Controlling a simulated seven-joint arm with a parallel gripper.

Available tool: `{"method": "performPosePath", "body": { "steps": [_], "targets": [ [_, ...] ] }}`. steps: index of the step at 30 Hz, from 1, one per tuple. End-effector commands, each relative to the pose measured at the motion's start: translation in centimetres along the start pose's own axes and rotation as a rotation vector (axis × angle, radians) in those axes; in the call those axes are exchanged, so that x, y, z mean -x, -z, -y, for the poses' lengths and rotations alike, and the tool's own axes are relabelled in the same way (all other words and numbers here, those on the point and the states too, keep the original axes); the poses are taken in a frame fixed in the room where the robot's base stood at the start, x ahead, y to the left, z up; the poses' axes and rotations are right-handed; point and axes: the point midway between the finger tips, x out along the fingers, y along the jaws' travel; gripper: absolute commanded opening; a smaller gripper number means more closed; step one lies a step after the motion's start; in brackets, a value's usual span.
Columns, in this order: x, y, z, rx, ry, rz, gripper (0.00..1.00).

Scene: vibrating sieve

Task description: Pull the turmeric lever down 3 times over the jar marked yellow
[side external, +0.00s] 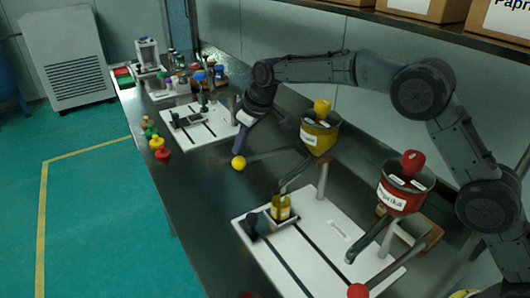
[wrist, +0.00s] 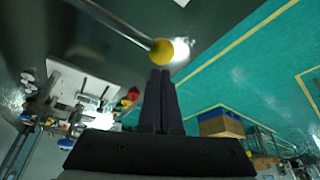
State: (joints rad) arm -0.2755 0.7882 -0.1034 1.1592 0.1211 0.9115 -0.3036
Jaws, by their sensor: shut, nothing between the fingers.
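The turmeric lever ends in a yellow ball (side external: 238,162) that stands out over the dark bench from the yellow hopper (side external: 319,134). In the wrist view the lever's yellow ball (wrist: 162,52) is just beyond my fingertips. My gripper (side external: 238,147) is shut and empty, pointing down, with its tips close to the ball; I cannot tell if they touch. The wrist view shows both fingers (wrist: 161,75) together. A jar with a yellow label (side external: 281,207) stands upright in a holder on the near white board, close to the end of the yellow hopper's spout.
A red paprika hopper (side external: 403,189) with a red lever ball (side external: 357,291) stands at the right. The near white board (side external: 323,235) has dark slots. A second white board (side external: 195,130), several jars and coloured lids stand farther along the bench (side external: 190,198).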

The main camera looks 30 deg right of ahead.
Motion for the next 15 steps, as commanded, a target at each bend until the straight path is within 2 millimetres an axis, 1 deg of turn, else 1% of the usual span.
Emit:
{"method": "performPosePath", "body": {
  "steps": [15],
  "targets": [
    [-1.8, -0.8, 0.0, 0.000, 0.001, 0.003, 0.00]
  ]
}}
